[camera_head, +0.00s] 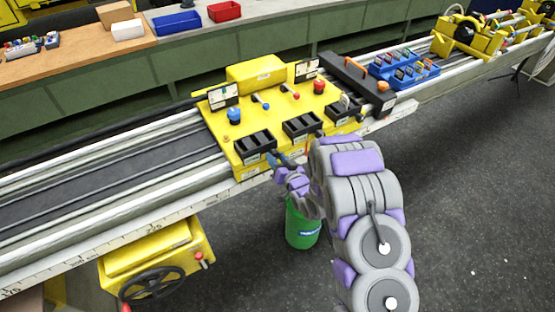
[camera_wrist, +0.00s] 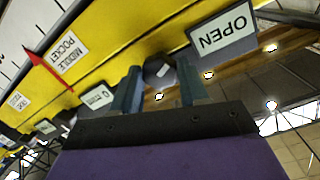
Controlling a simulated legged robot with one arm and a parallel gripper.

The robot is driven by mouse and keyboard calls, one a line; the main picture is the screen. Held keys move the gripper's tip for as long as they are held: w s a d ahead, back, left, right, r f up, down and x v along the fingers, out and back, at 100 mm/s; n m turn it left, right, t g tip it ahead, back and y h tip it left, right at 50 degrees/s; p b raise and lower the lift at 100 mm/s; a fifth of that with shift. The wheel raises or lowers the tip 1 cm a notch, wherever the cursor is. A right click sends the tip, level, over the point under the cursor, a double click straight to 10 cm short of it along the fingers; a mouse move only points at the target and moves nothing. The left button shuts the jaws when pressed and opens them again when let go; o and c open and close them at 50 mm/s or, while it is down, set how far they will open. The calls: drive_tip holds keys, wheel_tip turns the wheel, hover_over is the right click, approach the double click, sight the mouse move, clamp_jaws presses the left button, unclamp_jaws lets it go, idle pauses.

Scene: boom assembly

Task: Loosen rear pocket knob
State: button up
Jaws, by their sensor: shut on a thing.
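The yellow fixture (camera_head: 272,122) sits on the long rail, with several black pocket boxes along its front edge. My gripper (camera_head: 279,163) reaches the fixture's front side, just below the leftmost black pocket box (camera_head: 254,146). In the wrist view my gripper (camera_wrist: 159,84) has its two blue-grey fingers on either side of a dark knob (camera_wrist: 158,71) under the yellow edge, shut on it. A white OPEN label (camera_wrist: 222,32) is right of the knob, and a MIDDLE POCKET label (camera_wrist: 68,52) with a red arrow is left. In the head view the knob is hidden.
A green bin (camera_head: 302,228) stands on the floor below my gripper. A yellow box with a black handwheel (camera_head: 152,285) hangs under the rail at front left. Blue racks (camera_head: 404,69) sit further right on the rail. The floor at right is open.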

drive_tip(key=shift+f+n+t+h+b, duration=0.2)
drive_tip(key=shift+n+b, duration=0.5)
drive_tip(key=shift+n, duration=1.05)
drive_tip(key=shift+f+n+t+b, duration=0.1)
drive_tip(key=shift+n+t+b, duration=0.15)
drive_tip(key=shift+n+b, duration=1)
drive_tip(key=shift+f+n+t+h+b, duration=0.1)
drive_tip(key=shift+n+t+b, duration=0.15)
drive_tip(key=shift+n, duration=1.95)
drive_tip(key=shift+r, duration=0.1)
drive_tip(key=o, duration=0.9)
drive_tip(key=shift+a, duration=0.1)
drive_tip(key=shift+c, duration=0.2)
drive_tip(key=shift+o, duration=1)
drive_tip(key=shift+a, duration=0.1)
drive_tip(key=shift+r, duration=0.1)
